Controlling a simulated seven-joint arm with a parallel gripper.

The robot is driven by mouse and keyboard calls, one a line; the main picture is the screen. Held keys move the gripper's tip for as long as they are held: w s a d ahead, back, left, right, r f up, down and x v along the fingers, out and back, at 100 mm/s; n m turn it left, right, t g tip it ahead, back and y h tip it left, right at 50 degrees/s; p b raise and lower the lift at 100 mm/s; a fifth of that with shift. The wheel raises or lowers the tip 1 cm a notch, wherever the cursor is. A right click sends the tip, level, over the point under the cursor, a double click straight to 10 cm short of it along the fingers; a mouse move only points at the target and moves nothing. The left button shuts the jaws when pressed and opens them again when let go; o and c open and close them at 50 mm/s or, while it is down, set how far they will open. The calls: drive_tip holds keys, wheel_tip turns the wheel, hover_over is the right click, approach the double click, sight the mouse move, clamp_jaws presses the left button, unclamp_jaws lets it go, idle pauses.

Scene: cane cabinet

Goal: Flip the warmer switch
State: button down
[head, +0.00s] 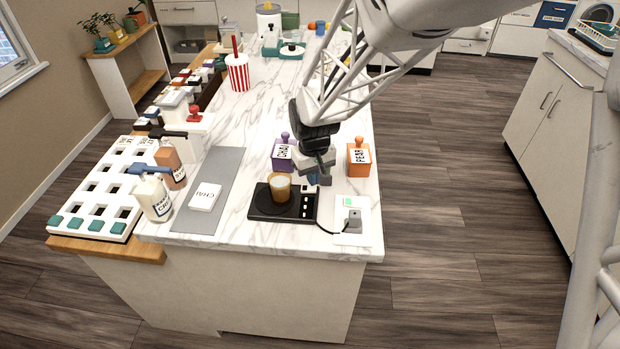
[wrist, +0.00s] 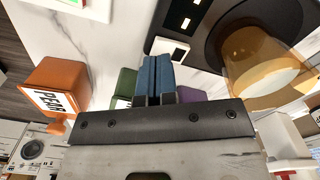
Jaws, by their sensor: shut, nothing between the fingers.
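The warmer (head: 257,209) is a flat black unit near the counter's front edge, with a glass cup of brown drink (head: 280,188) on its round plate. A control strip with small pale marks runs along its right side. In the wrist view the warmer (wrist: 215,17) is at the top, the cup (wrist: 262,70) at the right, and a small white-and-dark piece, which looks like the switch (wrist: 169,48), sits at the strip's end. My gripper (head: 319,181) is shut and empty, just right of and behind the strip. Its blue fingertips (wrist: 155,60) appear close beside the switch; contact cannot be told.
A purple box (head: 282,156) and an orange box (head: 359,160) stand behind the warmer. A green block (wrist: 124,84) shows in the wrist view. A socket plate (head: 352,222) with plug and cord lies right. A grey mat (head: 213,178) and pump bottles (head: 153,198) are left.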

drive_tip(key=shift+f, duration=1.05)
idle(0.9)
drive_tip(key=shift+r, duration=3.5)
drive_tip(key=shift+d+r, duration=0.1)
drive_tip(key=shift+s+d+r, duration=0.15)
drive_tip(key=shift+d+r, duration=0.05)
drive_tip(key=s+d+r+m+t, duration=0.1)
drive_tip(key=s+d+r+m, duration=0.1)
drive_tip(key=s+d+r, duration=0.4)
drive_tip(key=s+d+r+m, duration=0.1)
drive_tip(key=s+d+r, duration=0.3)
drive_tip(key=d, duration=0.4)
drive_tip(key=s+d+r+m, duration=0.1)
drive_tip(key=s+d, duration=0.3)
drive_tip(key=s, duration=0.3)
drive_tip(key=s+d+r+m+t, duration=0.1)
drive_tip(key=s+d, duration=0.3)
drive_tip(key=s, duration=0.4)
drive_tip(key=shift+d+r+m+t, duration=0.3)
drive_tip(key=shift+d+r+m, duration=0.1)
drive_tip(key=shift+r+m, duration=0.2)
